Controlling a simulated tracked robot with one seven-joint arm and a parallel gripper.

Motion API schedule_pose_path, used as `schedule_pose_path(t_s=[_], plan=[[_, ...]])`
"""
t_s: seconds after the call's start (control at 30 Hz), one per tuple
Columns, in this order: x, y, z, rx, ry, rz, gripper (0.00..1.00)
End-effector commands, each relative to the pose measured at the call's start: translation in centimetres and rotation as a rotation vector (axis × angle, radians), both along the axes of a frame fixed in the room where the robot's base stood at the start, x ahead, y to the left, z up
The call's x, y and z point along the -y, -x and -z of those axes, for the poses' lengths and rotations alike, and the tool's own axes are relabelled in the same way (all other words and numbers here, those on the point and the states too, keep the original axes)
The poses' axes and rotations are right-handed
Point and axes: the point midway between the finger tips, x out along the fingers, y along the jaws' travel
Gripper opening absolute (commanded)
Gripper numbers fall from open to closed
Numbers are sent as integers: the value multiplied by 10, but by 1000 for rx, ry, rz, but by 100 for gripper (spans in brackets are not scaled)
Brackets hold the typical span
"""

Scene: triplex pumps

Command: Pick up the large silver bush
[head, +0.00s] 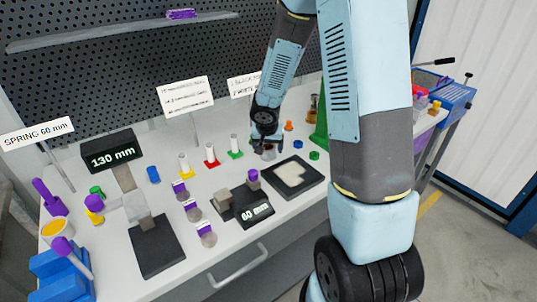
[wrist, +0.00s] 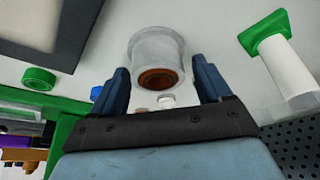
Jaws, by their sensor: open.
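The large silver bush (wrist: 157,50) is a grey cylinder with a flange and a brown-orange bore in the wrist view. It stands on the white bench top. My gripper (wrist: 161,72) is open, with one blue finger on each side of the bush. Clear gaps show between fingers and bush, so it is not clamped. In the head view my gripper (head: 266,142) points down at the back of the bench, with the bush (head: 268,155) partly hidden under it.
A green-based white post (wrist: 285,62) stands right of the bush in the wrist view. A green ring (wrist: 39,79) lies to the left. A dark framed tray (head: 315,187) lies in front of my gripper in the head view. The perforated panel (head: 110,60) rises behind.

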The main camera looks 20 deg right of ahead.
Motion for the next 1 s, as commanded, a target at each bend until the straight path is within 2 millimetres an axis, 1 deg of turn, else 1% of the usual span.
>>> schedule_pose_path(t_s=[0.1,0.33,0.87,1.0], plan=[[1,-1,4,-1,0,0,78],[1,-2,4,0,1,0,78],[2,-1,4,0,1,1,27],[2,-2,4,0,1,1,27]])
